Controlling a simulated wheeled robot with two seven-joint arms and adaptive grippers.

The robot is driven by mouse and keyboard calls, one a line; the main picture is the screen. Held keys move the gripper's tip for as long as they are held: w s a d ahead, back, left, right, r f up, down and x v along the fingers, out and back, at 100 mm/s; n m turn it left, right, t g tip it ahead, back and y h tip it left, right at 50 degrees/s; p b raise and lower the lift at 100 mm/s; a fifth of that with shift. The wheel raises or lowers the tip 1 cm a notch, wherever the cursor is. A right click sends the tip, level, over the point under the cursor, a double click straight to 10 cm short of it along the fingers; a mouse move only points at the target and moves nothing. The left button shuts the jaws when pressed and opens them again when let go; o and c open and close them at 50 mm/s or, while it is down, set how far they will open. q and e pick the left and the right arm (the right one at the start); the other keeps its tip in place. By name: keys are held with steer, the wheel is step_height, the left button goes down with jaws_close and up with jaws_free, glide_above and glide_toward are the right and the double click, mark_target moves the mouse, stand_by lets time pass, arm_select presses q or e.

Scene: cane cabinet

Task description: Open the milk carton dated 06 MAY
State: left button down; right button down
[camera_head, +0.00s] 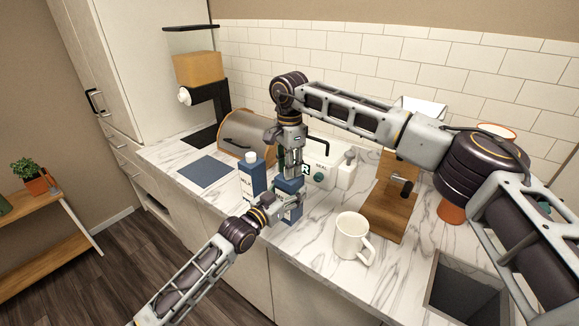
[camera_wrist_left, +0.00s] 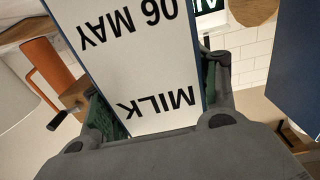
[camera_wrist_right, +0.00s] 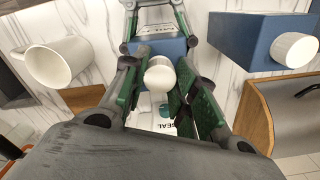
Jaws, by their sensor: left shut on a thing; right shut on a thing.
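The blue-and-white milk carton (camera_head: 292,212) stands upright on the marble counter. Its white face reads "06 MAY" and "MILK", upside down, in the left wrist view (camera_wrist_left: 150,60). My left gripper (camera_head: 270,208) is shut around the carton's body from the side, with a green-padded finger on each side of it (camera_wrist_left: 150,115). My right gripper (camera_head: 297,172) points down from above and is shut on the carton's white cap (camera_wrist_right: 160,76), which shows between its fingers (camera_wrist_right: 163,90). The cap is hidden in the head view.
A second milk carton (camera_head: 248,182) with a white cap stands close by on the left; it also shows in the right wrist view (camera_wrist_right: 255,40). A white mug (camera_head: 351,238) stands to the right, before a wooden board (camera_head: 388,222). A sink (camera_head: 462,290) lies at the right.

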steer(key=shift+r, duration=1.1)
stand_by(0.6)
steer(key=shift+r, duration=2)
arm_select(q)
steer(key=shift+c, duration=1.7)
jaws_free()
steer(key=v, duration=1.2)
